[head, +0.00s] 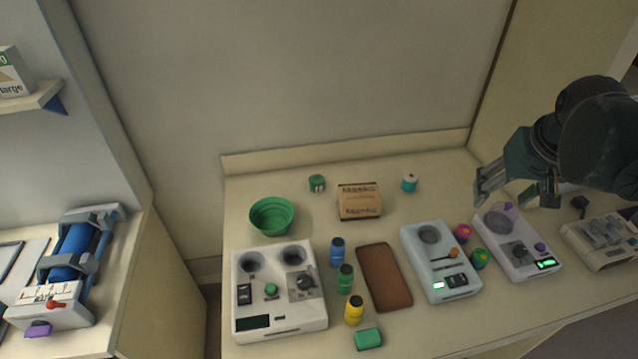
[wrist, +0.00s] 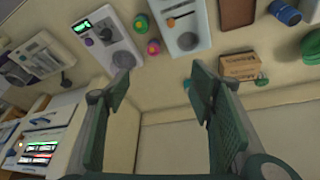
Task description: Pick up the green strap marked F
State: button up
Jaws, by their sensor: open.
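A small green roll with white marks (head: 317,183) stands at the back of the table, left of the cardboard box; it may be the strap, but I cannot read a letter on it. It seems to show in the wrist view as a small green shape (wrist: 262,81) beside the box. A green block (head: 368,339) lies at the front edge, with no readable mark. My gripper (head: 512,192) is open and empty at the right, above the back of the table. In the wrist view its fingers (wrist: 161,80) stand wide apart with nothing between them.
A cardboard box (head: 359,201), green bowl (head: 272,215) and teal-and-white roll (head: 409,183) stand at the back. Bottles, a brown tray (head: 384,277) and white devices (head: 440,262) crowd the front. The table is bare between the teal-and-white roll and my gripper.

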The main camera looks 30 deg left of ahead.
jog(key=w+a+f+n+g+p, duration=0.1)
jog(key=w+a, duration=0.3)
jog(key=a, duration=0.3)
jog(key=w+a+n, duration=0.1)
jog(key=w+a, duration=0.3)
jog(key=a, duration=0.3)
jog(key=n+g+h+p, duration=0.1)
jog(key=n+g+p, duration=0.25)
jog(key=n, duration=0.25)
send_over(317, 179)
jog(key=f, duration=2.2)
jog(key=shift+d+p, duration=0.25)
jog(key=shift+p, duration=0.05)
jog(key=shift+s+a+f, duration=0.1)
jog(key=shift+a+f, duration=0.15)
jog(key=shift+a, duration=0.05)
jog(key=shift+f, duration=1.3)
